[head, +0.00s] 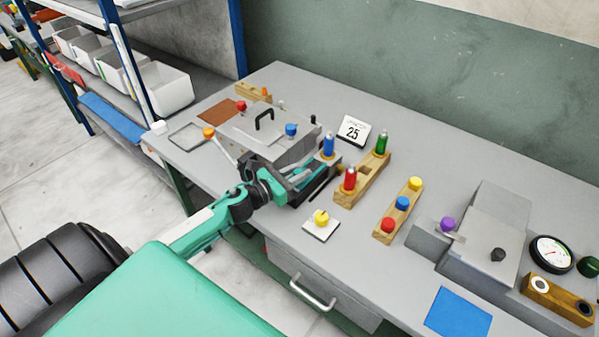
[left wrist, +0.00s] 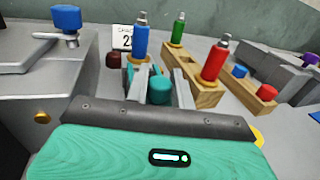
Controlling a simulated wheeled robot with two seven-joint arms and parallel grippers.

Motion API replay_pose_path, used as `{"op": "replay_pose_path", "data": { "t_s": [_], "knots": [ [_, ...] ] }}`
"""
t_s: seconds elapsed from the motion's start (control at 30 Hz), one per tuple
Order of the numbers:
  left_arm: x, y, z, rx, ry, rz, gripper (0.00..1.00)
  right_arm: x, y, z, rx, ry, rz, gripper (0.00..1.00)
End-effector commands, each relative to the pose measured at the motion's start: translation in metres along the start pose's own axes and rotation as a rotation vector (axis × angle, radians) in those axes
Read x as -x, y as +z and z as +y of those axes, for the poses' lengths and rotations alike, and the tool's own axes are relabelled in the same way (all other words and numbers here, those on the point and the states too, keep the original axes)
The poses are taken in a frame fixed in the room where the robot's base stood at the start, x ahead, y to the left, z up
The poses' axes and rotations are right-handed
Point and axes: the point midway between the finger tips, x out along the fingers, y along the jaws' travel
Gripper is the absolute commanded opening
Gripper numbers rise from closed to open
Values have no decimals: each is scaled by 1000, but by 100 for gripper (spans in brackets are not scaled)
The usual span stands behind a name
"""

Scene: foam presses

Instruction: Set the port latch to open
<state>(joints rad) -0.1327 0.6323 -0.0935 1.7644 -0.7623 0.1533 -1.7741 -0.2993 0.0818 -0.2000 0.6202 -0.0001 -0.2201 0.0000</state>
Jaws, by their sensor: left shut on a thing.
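The left press (head: 272,135) is a grey box with a black handle, a blue knob (head: 291,130) and an orange knob (head: 208,132) on a lever. The blue knob also shows at upper left in the left wrist view (left wrist: 67,18). I cannot tell which part is the port latch. My left gripper (head: 316,178) is in front of the left press, by the blue bottle (head: 329,145). In the left wrist view its fingers close on a teal cylinder (left wrist: 160,88); what that belongs to is hidden. My right gripper is out of view.
A wooden rack (head: 366,176) with red and green bottles stands close to the left gripper's right. A card (head: 354,131) reading 25 stands behind.

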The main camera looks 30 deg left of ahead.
Motion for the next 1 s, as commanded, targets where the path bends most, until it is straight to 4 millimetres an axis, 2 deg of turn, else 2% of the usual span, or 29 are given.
{"op": "replay_pose_path", "data": {
  "t_s": [0.03,0.1,0.13,0.4,0.53,0.67,1.0],
  "knots": [
    [1,-2,-1,1,-2,3,30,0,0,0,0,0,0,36],
    [1,-2,-1,1,-2,3,44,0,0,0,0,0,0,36],
    [1,-2,-1,1,-2,3,45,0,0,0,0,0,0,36],
    [1,-2,-1,1,-2,2,45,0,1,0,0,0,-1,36],
    [7,-3,-1,1,-2,2,45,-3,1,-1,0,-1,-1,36],
    [23,-5,-1,1,-2,3,45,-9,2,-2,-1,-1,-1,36],
    [75,-5,-1,2,-1,4,45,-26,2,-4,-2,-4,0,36]
  ]
}}
